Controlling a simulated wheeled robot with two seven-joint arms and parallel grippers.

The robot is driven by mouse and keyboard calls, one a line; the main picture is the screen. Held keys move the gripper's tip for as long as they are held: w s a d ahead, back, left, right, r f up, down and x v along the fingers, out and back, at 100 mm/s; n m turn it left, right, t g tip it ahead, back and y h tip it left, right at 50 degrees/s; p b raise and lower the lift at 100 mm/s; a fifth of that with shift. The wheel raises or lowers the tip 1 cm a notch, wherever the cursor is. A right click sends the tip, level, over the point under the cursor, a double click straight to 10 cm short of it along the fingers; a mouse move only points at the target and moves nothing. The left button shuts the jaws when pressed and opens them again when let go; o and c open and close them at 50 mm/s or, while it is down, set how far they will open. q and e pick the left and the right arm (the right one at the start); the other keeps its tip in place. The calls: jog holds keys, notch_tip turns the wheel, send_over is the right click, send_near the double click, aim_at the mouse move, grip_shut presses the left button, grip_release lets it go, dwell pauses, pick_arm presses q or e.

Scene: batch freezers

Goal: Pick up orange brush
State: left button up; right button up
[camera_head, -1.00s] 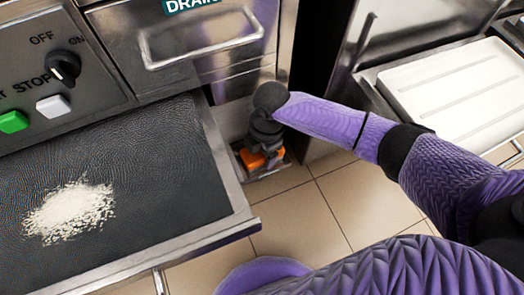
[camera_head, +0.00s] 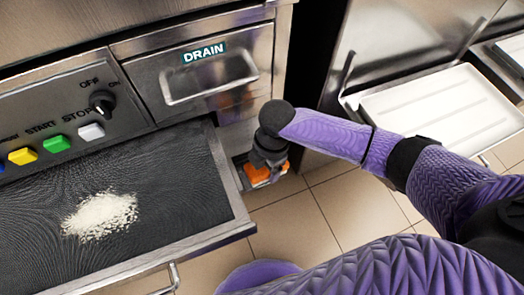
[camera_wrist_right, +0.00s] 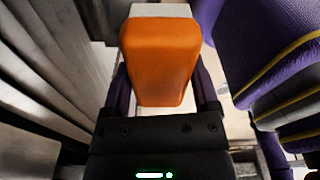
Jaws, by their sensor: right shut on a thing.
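The orange brush (camera_head: 258,173) is low beside the right end of the dark shelf, mostly hidden under my right gripper (camera_head: 266,160) in the head view. In the right wrist view the orange brush (camera_wrist_right: 160,58) fills the space between the two fingers of my right gripper (camera_wrist_right: 162,92). A pale edge, perhaps its bristles, shows at its far end. My right gripper is shut on the brush. I cannot tell whether the brush is clear of the tray under it. My left gripper is not in view.
A dark shelf (camera_head: 160,190) with a pile of white powder (camera_head: 100,215) juts out on the left. A DRAIN drawer (camera_head: 205,75) and a button panel (camera_head: 60,130) are behind it. A white tray (camera_head: 435,108) is at the right. Tiled floor (camera_head: 330,215) lies open below.

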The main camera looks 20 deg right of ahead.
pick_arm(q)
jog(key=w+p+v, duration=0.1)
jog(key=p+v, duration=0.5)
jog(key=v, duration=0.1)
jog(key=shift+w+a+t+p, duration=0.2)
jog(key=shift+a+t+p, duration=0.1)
pick_arm(e)
jog(key=s, duration=1.6)
jog(key=shift+d, duration=0.3)
